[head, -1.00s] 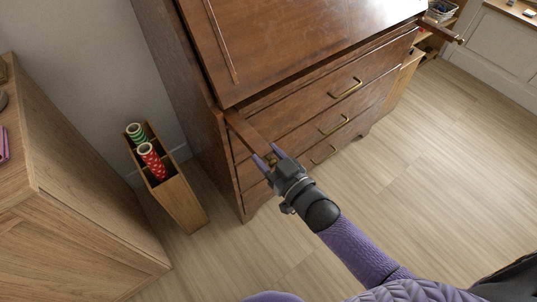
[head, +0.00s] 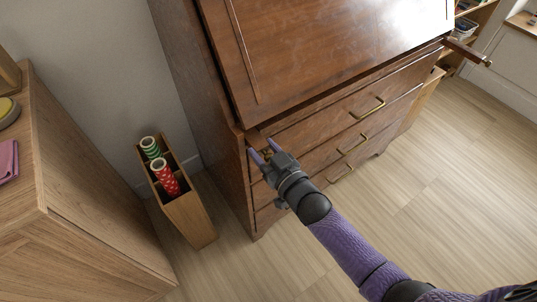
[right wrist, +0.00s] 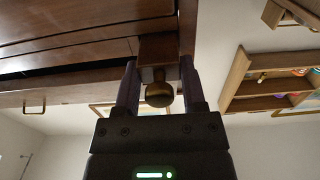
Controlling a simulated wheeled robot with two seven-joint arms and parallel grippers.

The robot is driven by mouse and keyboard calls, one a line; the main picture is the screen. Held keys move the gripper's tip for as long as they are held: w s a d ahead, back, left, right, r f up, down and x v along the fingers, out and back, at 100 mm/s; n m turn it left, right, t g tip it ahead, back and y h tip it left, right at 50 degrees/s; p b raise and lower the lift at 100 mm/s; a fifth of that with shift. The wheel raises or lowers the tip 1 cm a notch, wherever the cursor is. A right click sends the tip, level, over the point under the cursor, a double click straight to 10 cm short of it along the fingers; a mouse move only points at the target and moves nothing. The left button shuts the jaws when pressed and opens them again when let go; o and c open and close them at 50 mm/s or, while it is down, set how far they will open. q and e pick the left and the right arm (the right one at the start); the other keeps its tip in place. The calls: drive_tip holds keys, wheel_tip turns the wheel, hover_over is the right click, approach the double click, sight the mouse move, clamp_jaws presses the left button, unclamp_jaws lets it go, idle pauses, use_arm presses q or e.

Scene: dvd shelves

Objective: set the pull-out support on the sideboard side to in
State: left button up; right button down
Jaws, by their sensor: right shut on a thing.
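The brown desk (head: 330,60) has a slanted front and drawers below. The pull-out support on the sideboard side (head: 256,139) is at the desk's left end, mostly pushed in, with only a short front part showing. In the right wrist view, its wooden end (right wrist: 158,50) carries a round brass knob (right wrist: 159,95). My right gripper (head: 263,151) is shut on this support, one finger on each side of its end. How much of the support still sticks out is hard to tell behind the fingers. My left gripper is not in view.
The other support (head: 468,52) sticks far out at the desk's right end. The wooden sideboard (head: 95,190) stands at the left. A narrow wooden holder (head: 190,217) with red and green rolls stands between it and the desk. The floor (head: 420,200) in front is clear.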

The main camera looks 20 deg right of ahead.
drive_tip(key=c, duration=0.5)
unclamp_jaws()
drive_tip(key=shift+c, duration=0.2)
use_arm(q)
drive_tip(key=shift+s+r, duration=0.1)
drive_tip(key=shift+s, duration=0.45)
use_arm(e)
drive_tip(key=shift+o, duration=0.3)
drive_tip(key=shift+s, duration=0.1)
use_arm(q)
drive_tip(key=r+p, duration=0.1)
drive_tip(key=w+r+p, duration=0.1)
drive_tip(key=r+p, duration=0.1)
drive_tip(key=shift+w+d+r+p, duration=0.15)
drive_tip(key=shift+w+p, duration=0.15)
drive_tip(key=shift+p, duration=0.05)
use_arm(e)
drive_tip(key=v, duration=1)
